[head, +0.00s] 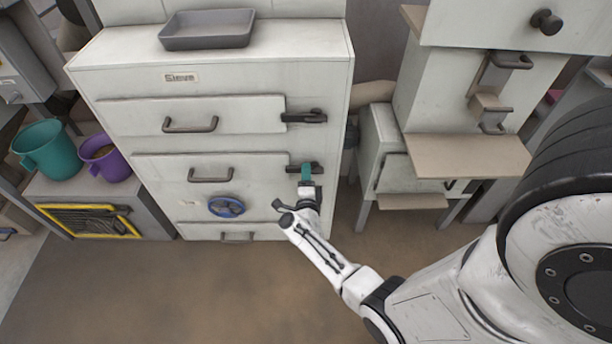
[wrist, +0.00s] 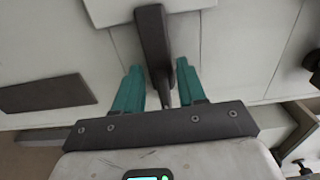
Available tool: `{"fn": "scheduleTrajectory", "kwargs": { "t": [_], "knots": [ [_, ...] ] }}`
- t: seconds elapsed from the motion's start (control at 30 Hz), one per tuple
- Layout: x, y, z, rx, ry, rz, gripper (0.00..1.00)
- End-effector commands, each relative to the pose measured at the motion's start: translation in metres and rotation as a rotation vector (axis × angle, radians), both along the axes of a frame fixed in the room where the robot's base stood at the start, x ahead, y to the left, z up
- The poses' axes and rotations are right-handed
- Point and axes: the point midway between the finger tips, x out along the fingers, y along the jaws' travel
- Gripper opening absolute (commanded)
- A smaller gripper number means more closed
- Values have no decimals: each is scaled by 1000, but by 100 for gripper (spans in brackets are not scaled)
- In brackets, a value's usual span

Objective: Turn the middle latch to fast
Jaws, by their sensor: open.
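The middle latch (head: 293,169) is a dark bar at the right edge of the middle drawer front on the white sieve cabinet (head: 335,75). My gripper (head: 306,171) is at this latch and its teal fingers hide part of it in the head view. In the wrist view the dark latch bar (wrist: 152,40) reaches between the two open fingers of my gripper (wrist: 159,66). A gap shows on each side of the bar. I cannot tell how deep the bar sits between the fingers.
The upper latch (head: 304,117) lies level above my gripper. Drawer handles (head: 190,125) and a blue handwheel (head: 227,207) stick out to the left. A grey tray (head: 207,29) is on top of the cabinet. A white machine (head: 470,110) stands at the right. The floor (head: 160,290) in front is clear.

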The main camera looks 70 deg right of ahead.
Motion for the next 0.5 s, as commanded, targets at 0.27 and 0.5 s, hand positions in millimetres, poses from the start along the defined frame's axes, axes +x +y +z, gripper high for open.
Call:
{"fn": "scheduleTrajectory", "kwargs": {
  "t": [0.27, 0.5],
  "knots": [
    [-14, 35, 1, 2, 2, 5, 40],
    [-32, 76, 0, 1, 3, 3, 40]
  ]
}}
